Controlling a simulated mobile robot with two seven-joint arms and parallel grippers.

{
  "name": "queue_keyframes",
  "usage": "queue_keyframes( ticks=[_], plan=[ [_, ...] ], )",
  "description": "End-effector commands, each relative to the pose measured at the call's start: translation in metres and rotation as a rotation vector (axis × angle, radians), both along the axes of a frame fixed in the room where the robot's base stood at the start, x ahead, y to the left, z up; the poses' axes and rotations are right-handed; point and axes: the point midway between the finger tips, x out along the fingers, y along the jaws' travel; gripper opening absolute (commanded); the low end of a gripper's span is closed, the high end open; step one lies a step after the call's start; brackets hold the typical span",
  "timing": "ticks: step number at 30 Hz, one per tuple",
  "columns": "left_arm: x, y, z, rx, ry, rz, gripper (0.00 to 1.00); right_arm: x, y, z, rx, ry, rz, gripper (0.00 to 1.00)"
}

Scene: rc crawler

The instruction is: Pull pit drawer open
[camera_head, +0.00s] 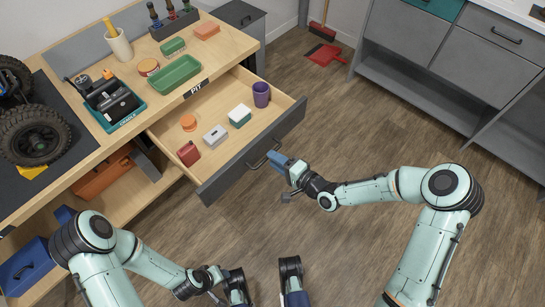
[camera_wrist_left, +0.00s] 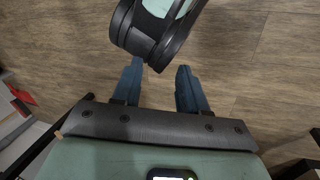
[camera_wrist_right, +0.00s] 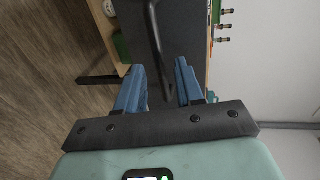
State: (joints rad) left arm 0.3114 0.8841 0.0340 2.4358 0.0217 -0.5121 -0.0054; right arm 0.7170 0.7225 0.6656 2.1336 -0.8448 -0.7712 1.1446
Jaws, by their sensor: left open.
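The pit drawer (camera_head: 236,165), under the bench edge marked PIT (camera_head: 196,88), stands pulled out, with its wooden inside showing. Its dark front carries a bar handle (camera_head: 257,163). My right gripper (camera_head: 278,161) is at the handle's right end. In the right wrist view its blue fingers (camera_wrist_right: 157,72) stand apart, with the handle (camera_wrist_right: 155,45) running through the gap between them; contact cannot be told. My left gripper (camera_wrist_left: 159,69) is open and empty above the floor, low in the head view and away from the drawer.
The drawer holds a purple cup (camera_head: 261,94), a white-and-green box (camera_head: 240,116), a grey box (camera_head: 215,137), a red container (camera_head: 188,154) and an orange round item (camera_head: 188,123). A blue toolbox (camera_head: 28,268) sits at lower left. Floor before the drawer is clear except for my arms.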

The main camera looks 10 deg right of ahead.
Motion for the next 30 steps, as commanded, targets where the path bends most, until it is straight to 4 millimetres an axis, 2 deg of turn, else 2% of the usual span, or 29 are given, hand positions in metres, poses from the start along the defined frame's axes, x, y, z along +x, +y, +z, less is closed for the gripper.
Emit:
queue_keyframes(
  ticks=[9, 15, 21, 30],
  plan=[
    [-0.026, -0.013, 0.024, -0.034, 0.070, -0.030, 0.43, -0.057, -0.043, 0.018, -0.001, 0.002, -0.005, 0.37],
    [-0.039, -0.018, 0.033, -0.050, 0.106, -0.045, 0.43, -0.082, -0.060, 0.023, -0.001, 0.000, -0.003, 0.37],
    [-0.043, -0.020, 0.035, -0.055, 0.116, -0.049, 0.43, -0.090, -0.066, 0.025, 0.000, -0.001, -0.001, 0.37],
    [-0.043, -0.020, 0.035, -0.055, 0.117, -0.049, 0.43, -0.090, -0.066, 0.024, 0.001, -0.001, 0.000, 0.37]
  ],
)
